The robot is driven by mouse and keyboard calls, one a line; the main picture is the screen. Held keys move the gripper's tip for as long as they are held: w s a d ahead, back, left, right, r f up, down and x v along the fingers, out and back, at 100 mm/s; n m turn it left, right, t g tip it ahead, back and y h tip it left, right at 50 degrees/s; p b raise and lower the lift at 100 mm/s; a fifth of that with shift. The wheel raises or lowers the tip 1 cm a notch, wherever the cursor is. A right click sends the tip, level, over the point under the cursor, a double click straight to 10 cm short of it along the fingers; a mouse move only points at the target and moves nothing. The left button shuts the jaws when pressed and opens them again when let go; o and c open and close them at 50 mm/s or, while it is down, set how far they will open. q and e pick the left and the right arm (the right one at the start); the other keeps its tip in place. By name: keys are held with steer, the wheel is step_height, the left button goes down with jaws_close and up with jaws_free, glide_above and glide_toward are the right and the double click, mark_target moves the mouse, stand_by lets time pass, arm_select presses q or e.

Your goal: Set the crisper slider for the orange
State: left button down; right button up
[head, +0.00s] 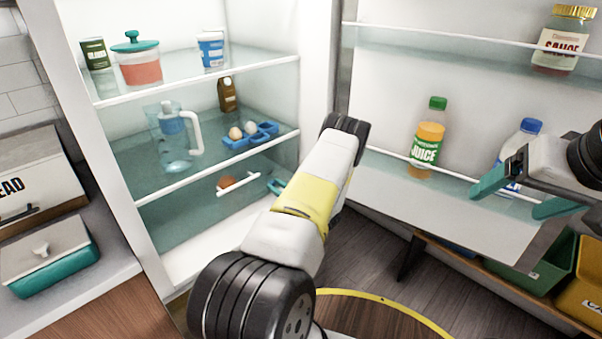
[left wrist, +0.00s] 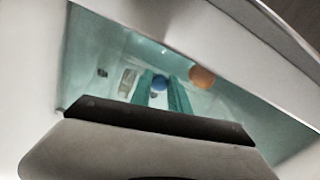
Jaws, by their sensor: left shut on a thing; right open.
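The orange (head: 227,182) sits in the bottom compartment of the open fridge, behind a short white bar (head: 238,185). The orange also shows in the left wrist view (left wrist: 201,77), right of my fingers. My left gripper (head: 277,185) reaches to the bar's right end, partly hidden by my own arm. In the left wrist view its teal fingers (left wrist: 160,92) are shut on a small round blue knob (left wrist: 159,82). I cannot tell surely that this knob belongs to the crisper slider; no slider marks are readable. My right gripper (head: 525,195) is open and empty by the fridge door.
A pitcher (head: 174,135) and a blue egg tray (head: 262,132) stand on the shelf above. The door holds a juice bottle (head: 428,145) and a sauce jar (head: 563,42). A green bin (head: 545,262) is at lower right. My left arm crosses the fridge opening.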

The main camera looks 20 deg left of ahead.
arm_select(q)
steer(key=shift+s+a, duration=0.1)
steer(key=shift+s, duration=0.05)
steer(key=c, duration=1.2)
jaws_free()
steer(key=shift+v, duration=3.85)
